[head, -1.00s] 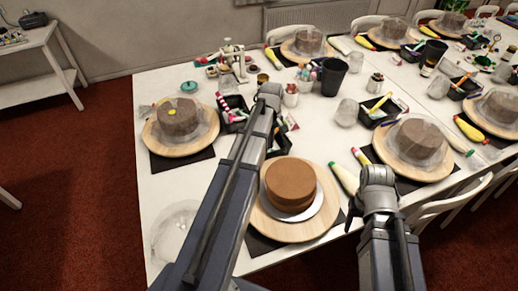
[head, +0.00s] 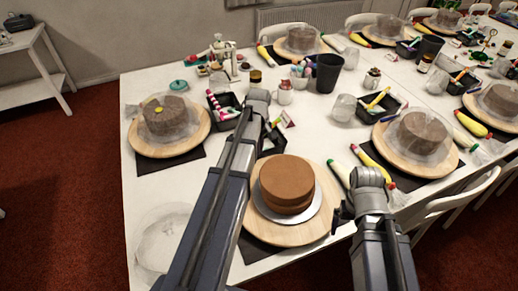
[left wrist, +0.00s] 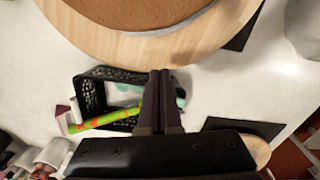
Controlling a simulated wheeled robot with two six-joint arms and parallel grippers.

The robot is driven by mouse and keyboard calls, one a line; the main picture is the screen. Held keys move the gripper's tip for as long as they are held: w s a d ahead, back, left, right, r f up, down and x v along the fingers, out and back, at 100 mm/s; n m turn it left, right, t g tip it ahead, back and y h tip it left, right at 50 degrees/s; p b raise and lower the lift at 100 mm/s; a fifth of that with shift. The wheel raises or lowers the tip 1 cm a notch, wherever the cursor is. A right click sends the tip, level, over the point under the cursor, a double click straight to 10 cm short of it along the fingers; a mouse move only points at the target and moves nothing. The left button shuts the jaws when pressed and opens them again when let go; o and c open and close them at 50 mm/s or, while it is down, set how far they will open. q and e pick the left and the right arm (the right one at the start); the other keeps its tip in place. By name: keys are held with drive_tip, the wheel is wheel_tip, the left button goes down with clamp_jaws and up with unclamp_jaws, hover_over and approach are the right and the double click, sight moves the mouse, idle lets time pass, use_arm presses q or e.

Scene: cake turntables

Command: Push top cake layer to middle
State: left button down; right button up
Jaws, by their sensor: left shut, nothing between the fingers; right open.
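The brown cake (head: 287,178) stands on a silver cake board on a round wooden turntable (head: 262,222). Its top layer sits slightly off the lower one, toward the far left. The left wrist view shows the cake's edge (left wrist: 140,12) and the turntable (left wrist: 85,38) at the top. My left gripper (left wrist: 161,74) is shut and empty, just off the turntable's rim, above a black basket. In the head view its fingers are mostly hidden by my arm. My right gripper (head: 342,212) is open at the turntable's right side; its fingers are only partly visible.
The black basket (left wrist: 92,95) holds a green-and-orange tube. Piping bags (head: 375,163) lie right of the turntable. A wrapped cake (head: 165,117) on another turntable is at the left. A black cup (head: 327,73) stands behind. The table's front edge is close.

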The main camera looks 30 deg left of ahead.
sight(270, 160)
use_arm(q)
wheel_tip(270, 160, down, 2)
drive_tip(key=shift+f+b, duration=0.1)
drive_tip(key=shift+b, duration=0.45)
drive_tip(key=d, duration=0.1)
drive_tip(key=s+d, duration=0.1)
drive_tip(key=d, duration=0.1)
drive_tip(key=shift+s, duration=0.3)
drive_tip(key=shift+s+d, duration=0.1)
drive_tip(key=shift+d, duration=0.2)
use_arm(e)
drive_tip(key=shift+f, duration=0.95)
use_arm(q)
drive_tip(key=shift+s+d, duration=0.3)
drive_tip(key=shift+d, duration=0.25)
drive_tip(key=shift+s+d, duration=0.3)
drive_tip(key=shift+d, duration=0.25)
drive_tip(key=shift+w+a, duration=0.15)
